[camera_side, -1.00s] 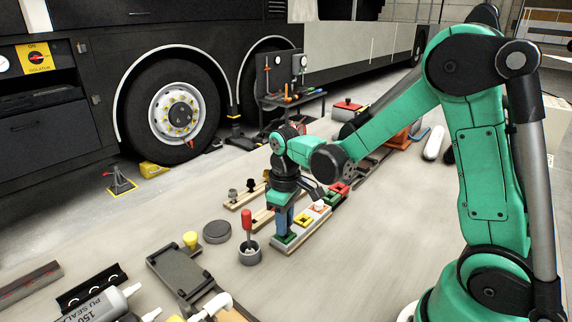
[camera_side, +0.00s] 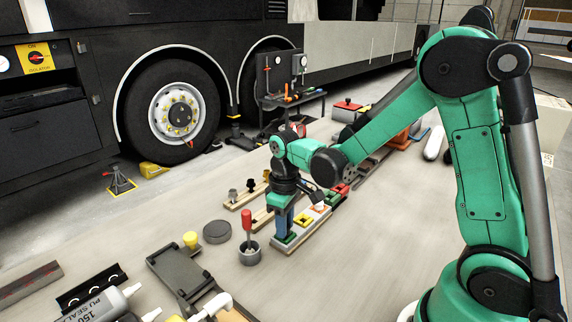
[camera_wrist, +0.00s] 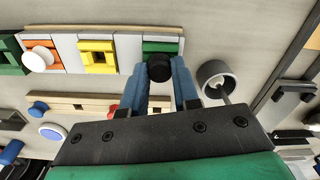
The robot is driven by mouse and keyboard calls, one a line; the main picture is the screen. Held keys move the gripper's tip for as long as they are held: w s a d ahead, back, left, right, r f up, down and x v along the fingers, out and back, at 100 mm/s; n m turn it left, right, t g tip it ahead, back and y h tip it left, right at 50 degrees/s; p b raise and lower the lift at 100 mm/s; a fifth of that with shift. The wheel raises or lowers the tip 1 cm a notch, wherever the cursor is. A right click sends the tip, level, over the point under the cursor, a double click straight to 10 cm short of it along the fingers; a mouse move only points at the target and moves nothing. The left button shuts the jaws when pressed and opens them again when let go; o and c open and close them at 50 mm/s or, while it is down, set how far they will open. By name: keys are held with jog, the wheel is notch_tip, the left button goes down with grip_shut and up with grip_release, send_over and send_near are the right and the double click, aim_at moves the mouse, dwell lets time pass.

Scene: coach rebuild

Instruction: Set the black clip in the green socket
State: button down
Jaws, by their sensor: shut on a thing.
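The black clip (camera_wrist: 158,68) shows in the wrist view as a dark round piece between my fingertips. My gripper (camera_wrist: 160,78) has two blue fingers and is shut on the clip. The green socket (camera_wrist: 163,47) is at the end of the pale socket strip, right at the clip. In the side view, my gripper (camera_side: 289,233) points down over the green socket (camera_side: 286,239) at the near end of the strip. The clip is hidden there. I cannot tell whether the clip is seated in the socket or only touching it.
A yellow socket (camera_wrist: 98,56) stands beside the green one, then an orange socket with a white knob (camera_wrist: 40,57). A grey cup (camera_side: 249,255) with a red-handled tool stands close by. Wooden rails with pegs (camera_wrist: 70,103) lie behind. The bench to the right is clear.

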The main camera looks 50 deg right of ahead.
jog(key=shift+f, duration=0.1)
dwell(0.4)
jog(key=shift+c, duration=0.8)
grip_release()
jog(key=shift+r, duration=3)
jog(key=s+a+r+m+t, duration=0.2)
jog(key=s+a+r+t, duration=0.2)
jog(key=s+t, duration=0.2)
jog(key=shift+r+m+t, duration=0.25)
jog(key=shift+m+t, duration=0.05)
jog(key=shift+t, duration=0.3)
